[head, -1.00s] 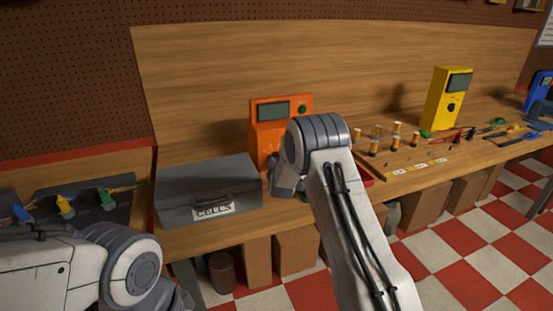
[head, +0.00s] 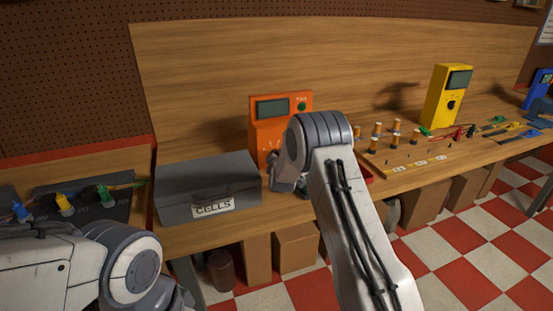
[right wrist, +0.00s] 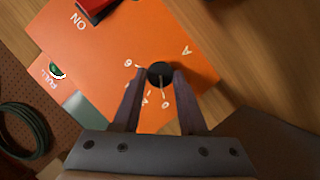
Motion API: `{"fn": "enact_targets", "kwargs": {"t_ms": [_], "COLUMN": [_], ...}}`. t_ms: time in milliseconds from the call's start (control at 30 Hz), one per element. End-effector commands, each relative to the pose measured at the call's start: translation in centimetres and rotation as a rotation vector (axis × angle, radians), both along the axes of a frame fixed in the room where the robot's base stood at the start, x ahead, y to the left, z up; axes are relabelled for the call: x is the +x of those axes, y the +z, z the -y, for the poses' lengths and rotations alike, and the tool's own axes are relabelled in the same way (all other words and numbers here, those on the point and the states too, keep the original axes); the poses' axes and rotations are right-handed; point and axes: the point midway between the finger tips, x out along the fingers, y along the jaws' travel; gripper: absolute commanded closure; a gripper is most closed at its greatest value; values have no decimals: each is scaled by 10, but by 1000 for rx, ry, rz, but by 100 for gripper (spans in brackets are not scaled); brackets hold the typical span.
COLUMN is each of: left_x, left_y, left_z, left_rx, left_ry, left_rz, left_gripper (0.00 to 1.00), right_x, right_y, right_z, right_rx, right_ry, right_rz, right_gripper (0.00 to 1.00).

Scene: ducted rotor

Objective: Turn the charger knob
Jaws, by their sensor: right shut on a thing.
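The orange charger (head: 262,128) stands on the bench behind the grey box, with a grey screen and a green button on its face. Its black round knob (right wrist: 160,72) shows in the right wrist view, with a pale pointer line on it and white marks around it. In the head view my right wrist hides the knob. My right gripper (right wrist: 160,78) is shut on the knob, one finger on each side of it. My left arm shows at the lower left of the head view, but its fingers do not show.
The grey CELLS box (head: 185,180) stands left of the charger. A wooden board (head: 388,170) with several orange cylinders lies to the right, near the yellow unit (head: 447,97).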

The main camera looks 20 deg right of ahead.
Motion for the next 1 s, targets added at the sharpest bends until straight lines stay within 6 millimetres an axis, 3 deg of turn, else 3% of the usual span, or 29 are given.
{"fn": "enact_targets", "kwargs": {"t_ms": [300,533,767,1000], "left_x": [0,0,0,0], "left_y": [-22,-25,-4,32], "left_z": [0,0,0,0], "left_rx": [0,0,0,0], "left_ry": [0,0,0,0], "left_rz": [0,0,0,0], "left_gripper": [50,50,50,50], "right_x": [0,0,0,0], "right_y": [0,3,8,10], "right_z": [4,6,8,11], "right_rx": [236,451,670,897], "right_ry": [-2,-1,-2,-2], "right_rz": [-6,-16,-27,-33], "right_gripper": [100,100,100,100]}}
